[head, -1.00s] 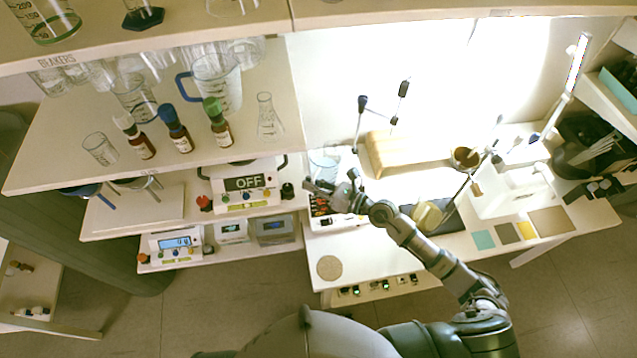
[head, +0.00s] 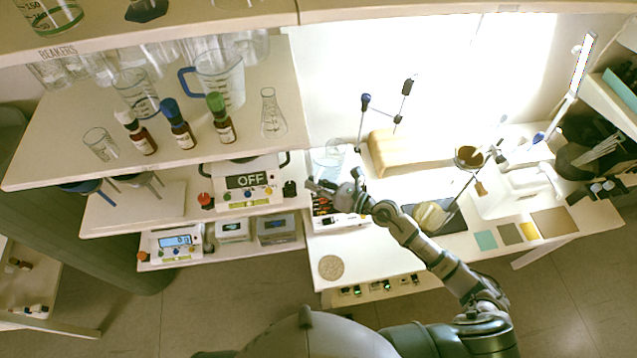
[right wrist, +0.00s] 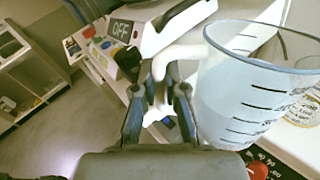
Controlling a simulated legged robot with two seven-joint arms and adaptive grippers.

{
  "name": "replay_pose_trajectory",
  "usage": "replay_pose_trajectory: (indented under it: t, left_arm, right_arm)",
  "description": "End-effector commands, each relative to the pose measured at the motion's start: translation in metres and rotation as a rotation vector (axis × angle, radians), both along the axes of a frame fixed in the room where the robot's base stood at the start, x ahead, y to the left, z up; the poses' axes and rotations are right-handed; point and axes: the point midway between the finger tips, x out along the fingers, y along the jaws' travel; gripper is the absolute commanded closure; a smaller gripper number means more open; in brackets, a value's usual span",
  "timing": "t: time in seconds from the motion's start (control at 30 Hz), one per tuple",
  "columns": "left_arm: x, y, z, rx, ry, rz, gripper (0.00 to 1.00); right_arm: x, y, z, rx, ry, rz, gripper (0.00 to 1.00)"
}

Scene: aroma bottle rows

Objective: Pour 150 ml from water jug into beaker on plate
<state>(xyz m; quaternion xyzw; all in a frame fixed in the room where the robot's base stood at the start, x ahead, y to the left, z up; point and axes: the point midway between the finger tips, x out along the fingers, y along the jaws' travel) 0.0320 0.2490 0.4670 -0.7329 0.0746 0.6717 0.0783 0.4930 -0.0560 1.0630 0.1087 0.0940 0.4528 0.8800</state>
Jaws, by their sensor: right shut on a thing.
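The water jug (right wrist: 245,85) is a clear, bluish vessel with dark measuring marks and a white handle (right wrist: 180,60). My right gripper (right wrist: 158,90) is shut on the handle, with the jug's body to the right of the fingers. In the head view my right gripper (head: 318,187) is in front of the jug (head: 323,168), partly hiding it. A clear vessel with yellowish marks, probably the beaker (right wrist: 302,108), shows partly behind the jug at the right edge. The jug hides the rest of it. I cannot tell the water level. My left gripper is out of view.
A device with a dark panel and red knob (right wrist: 257,170) lies below the jug. A device reading OFF (head: 248,180) stands on the shelf to the left. A blue-handled jug (head: 217,78), bottles and a flask (head: 272,115) stand above. The front counter (head: 375,260) is mostly clear.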

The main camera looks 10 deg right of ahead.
Motion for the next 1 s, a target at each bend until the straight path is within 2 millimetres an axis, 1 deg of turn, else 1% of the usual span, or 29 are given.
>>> replay_pose_trajectory:
  t: [0.13,0.3,0.37,0.53,0.63,0.77,1.0]
  left_arm:
    - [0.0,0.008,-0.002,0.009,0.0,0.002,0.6]
    - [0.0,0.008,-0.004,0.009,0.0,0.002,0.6]
    - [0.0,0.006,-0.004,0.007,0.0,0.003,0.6]
    - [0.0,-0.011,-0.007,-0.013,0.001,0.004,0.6]
    - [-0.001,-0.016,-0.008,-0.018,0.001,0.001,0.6]
    - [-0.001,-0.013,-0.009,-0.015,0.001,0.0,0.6]
    - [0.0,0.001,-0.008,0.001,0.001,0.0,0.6]
  right_arm:
    - [0.001,-0.004,-0.002,0.005,0.004,-0.002,1.0]
    - [0.001,-0.008,-0.004,0.011,0.011,-0.003,1.0]
    - [0.001,-0.008,-0.005,0.011,0.013,-0.003,1.0]
    - [0.002,-0.004,-0.007,0.012,0.019,-0.001,1.0]
    - [0.003,-0.003,-0.009,0.012,0.023,-0.002,1.0]
    - [0.003,-0.001,-0.01,0.012,0.027,-0.002,1.0]
    - [0.005,-0.006,-0.01,0.024,0.047,-0.003,1.0]
